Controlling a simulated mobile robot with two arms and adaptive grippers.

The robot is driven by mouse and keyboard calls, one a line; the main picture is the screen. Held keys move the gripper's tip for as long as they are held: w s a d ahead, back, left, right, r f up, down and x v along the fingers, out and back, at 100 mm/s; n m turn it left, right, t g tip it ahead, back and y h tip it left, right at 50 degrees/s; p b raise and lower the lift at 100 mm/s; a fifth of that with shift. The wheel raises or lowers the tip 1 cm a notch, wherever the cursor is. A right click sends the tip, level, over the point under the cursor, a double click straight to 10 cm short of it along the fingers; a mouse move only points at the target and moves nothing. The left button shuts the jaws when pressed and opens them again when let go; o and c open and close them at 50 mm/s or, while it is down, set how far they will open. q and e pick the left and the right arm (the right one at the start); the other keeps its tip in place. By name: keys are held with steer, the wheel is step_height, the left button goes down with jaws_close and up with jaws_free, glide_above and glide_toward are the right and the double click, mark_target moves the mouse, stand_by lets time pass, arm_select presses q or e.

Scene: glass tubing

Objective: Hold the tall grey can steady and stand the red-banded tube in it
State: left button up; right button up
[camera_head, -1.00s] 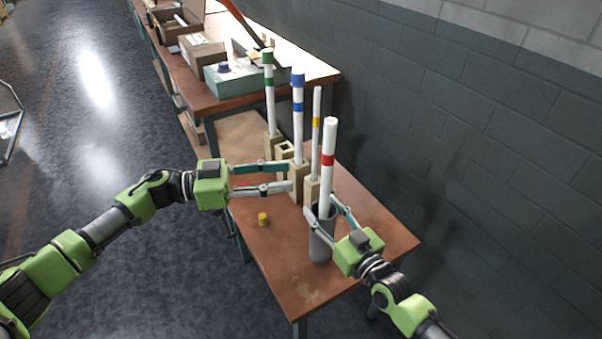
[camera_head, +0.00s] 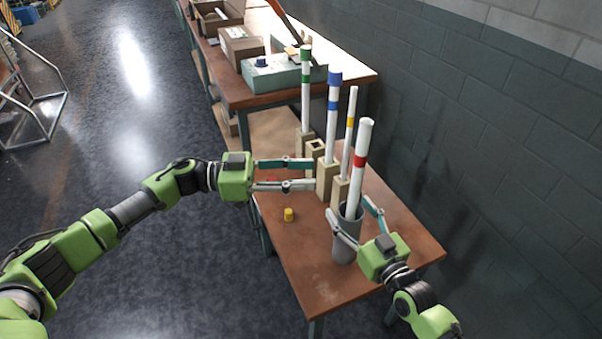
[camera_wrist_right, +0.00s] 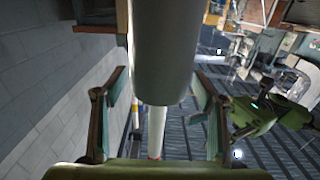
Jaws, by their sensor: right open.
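The tall grey can (camera_head: 345,240) stands upright near the front of the brown table. It fills the upper middle of the right wrist view (camera_wrist_right: 165,55). The red-banded tube (camera_head: 363,145), white with a red ring (camera_head: 360,161), stands in the can, leaning slightly right; its lower end is hidden inside. My right gripper (camera_head: 350,206) is open, its fingers on either side of the can; the right wrist view (camera_wrist_right: 162,75) shows gaps beside it. My left gripper (camera_head: 315,174) is open with nothing between its fingers, left of the can and near the wooden blocks.
Behind the can, green-banded (camera_head: 305,85), blue-banded (camera_head: 333,105) and yellow-banded (camera_head: 350,122) tubes stand in wooden blocks. A small yellow cylinder (camera_head: 289,214) sits on the table (camera_head: 305,265). A brick wall (camera_head: 480,150) rises at right; a bench with boxes stands behind.

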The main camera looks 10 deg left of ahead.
steer(key=v, duration=1.2)
